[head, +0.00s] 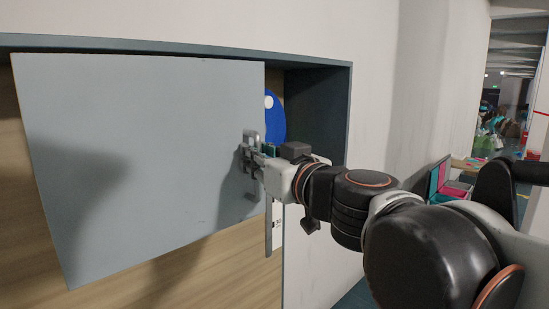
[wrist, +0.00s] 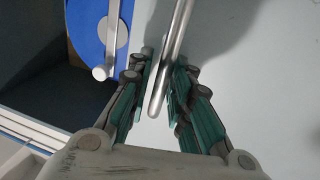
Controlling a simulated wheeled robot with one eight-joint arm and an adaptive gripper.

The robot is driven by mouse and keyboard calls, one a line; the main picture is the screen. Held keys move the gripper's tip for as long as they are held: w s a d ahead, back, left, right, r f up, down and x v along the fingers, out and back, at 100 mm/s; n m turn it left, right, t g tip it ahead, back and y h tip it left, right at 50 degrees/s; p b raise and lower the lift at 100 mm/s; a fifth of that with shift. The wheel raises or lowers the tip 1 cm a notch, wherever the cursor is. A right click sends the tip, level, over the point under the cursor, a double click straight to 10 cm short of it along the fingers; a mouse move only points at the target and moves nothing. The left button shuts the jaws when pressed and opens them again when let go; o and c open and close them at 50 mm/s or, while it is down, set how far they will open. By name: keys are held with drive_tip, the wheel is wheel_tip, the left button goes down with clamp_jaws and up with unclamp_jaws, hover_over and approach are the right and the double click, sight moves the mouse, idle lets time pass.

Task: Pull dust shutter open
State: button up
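The dust shutter is a flat light grey panel (head: 150,110) over the left and middle of a framed recess in the head view. A metal bar handle (head: 249,135) sits near its right edge. My gripper (head: 252,158) is at this handle. In the wrist view the handle's rounded bar (wrist: 160,100) lies between the green-padded fingers of my gripper (wrist: 162,70). The fingers look parted, with a narrow gap beside the bar; a firm grip on it is not visible. The fingers partly hide the handle in the head view.
A blue disc (head: 275,118) with a lever shows just right of the panel, also in the wrist view (wrist: 88,35). The recess's dark grey frame (head: 318,110) stands close to my wrist. Wood-coloured surface (head: 240,265) shows below the panel. A pink-and-teal box (head: 445,185) is farther right.

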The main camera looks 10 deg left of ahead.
drive_tip(key=v, duration=1.2)
drive_tip(key=s+d+f+m+g+h+b, duration=0.15)
drive_tip(key=d+f+b, duration=0.25)
drive_tip(key=f+b, duration=1.05)
drive_tip(key=s+d+f+m+g+h+b, duration=0.1)
drive_tip(key=d+f+g+h+b, duration=0.35)
drive_tip(key=f, duration=1.85)
drive_tip(key=s+d+f+m+h+b, duration=0.1)
drive_tip(key=d+f+m+h+b, duration=0.1)
drive_tip(key=d+f+b, duration=0.3)
drive_tip(key=s+d+f+m+h+b, duration=0.1)
drive_tip(key=d+f+b, duration=0.4)
drive_tip(key=f, duration=0.9)
drive_tip(key=s+d+f+m+h+b, duration=0.2)
drive_tip(key=d+f+b, duration=0.3)
drive_tip(key=f, duration=0.5)
drive_tip(key=shift+f+m+g+h+b, duration=0.3)
drive_tip(key=shift+m+h+b, duration=0.1)
drive_tip(key=shift+b, duration=0.55)
